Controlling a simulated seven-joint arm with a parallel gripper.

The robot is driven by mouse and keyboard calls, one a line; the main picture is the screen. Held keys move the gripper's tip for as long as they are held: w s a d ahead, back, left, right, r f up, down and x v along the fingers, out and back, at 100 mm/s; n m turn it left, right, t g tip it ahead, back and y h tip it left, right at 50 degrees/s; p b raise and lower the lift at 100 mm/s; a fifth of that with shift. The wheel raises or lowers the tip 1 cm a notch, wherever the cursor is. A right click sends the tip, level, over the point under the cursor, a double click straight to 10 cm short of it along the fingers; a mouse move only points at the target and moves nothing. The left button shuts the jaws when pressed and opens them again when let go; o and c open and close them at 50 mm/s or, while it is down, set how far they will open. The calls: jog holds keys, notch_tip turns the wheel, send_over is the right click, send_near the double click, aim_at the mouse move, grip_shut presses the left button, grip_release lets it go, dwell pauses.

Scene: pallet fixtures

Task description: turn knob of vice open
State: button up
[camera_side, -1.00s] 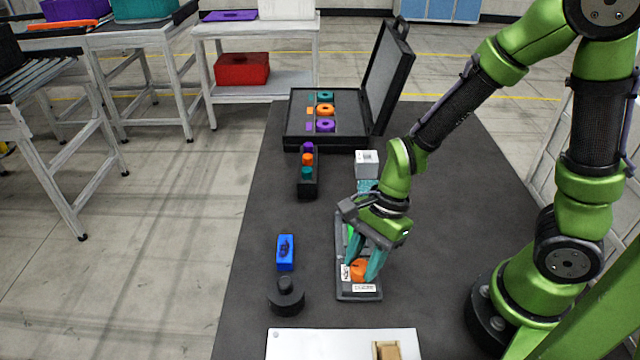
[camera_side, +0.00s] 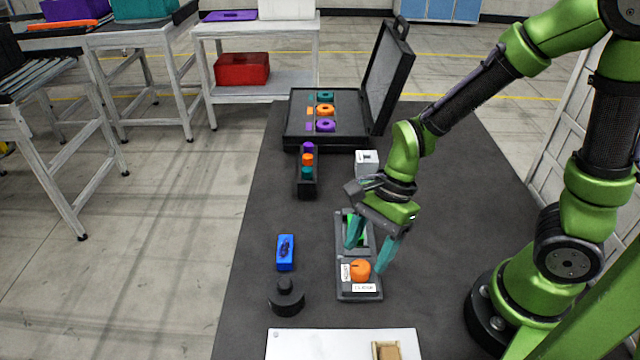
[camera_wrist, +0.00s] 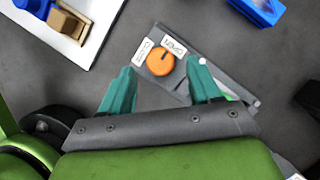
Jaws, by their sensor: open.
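The vice (camera_side: 341,290) is a grey plate fixture on the dark table, with an orange round knob (camera_side: 360,270) at its near end and white labels beside the knob. A green part (camera_side: 351,222) shows at its far end, partly hidden by a finger. My gripper (camera_side: 367,258) has teal fingers spread apart, above the vice and clear of the knob. In the wrist view the orange knob (camera_wrist: 160,62) lies beyond and between the open fingertips, with a dark slot line on it. One label there seems to read OPEN.
A blue block (camera_side: 285,252) and a black round knob-like piece (camera_side: 286,297) stand left of the vice. A white board (camera_side: 310,345) with a wooden piece lies in front. A black open case (camera_side: 300,137) and a narrow holder (camera_side: 307,188) stand behind.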

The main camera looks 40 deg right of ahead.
jog(key=v, duration=1.4)
jog(key=shift+d, duration=0.1)
jog(key=d+r+n+t, duration=0.1)
jog(key=n+t, duration=0.1)
jog(key=n, duration=0.2)
jog(key=s+r+n+t+h, duration=0.1)
jog(key=r+n+t, duration=0.1)
jog(key=n, duration=0.3)
jog(key=d+r+n+t+h, duration=0.1)
jog(key=n+t, duration=0.2)
jog(key=n, duration=0.2)
jog(key=shift+s+d+r, duration=0.2)
jog(key=shift+d+r, duration=0.15)
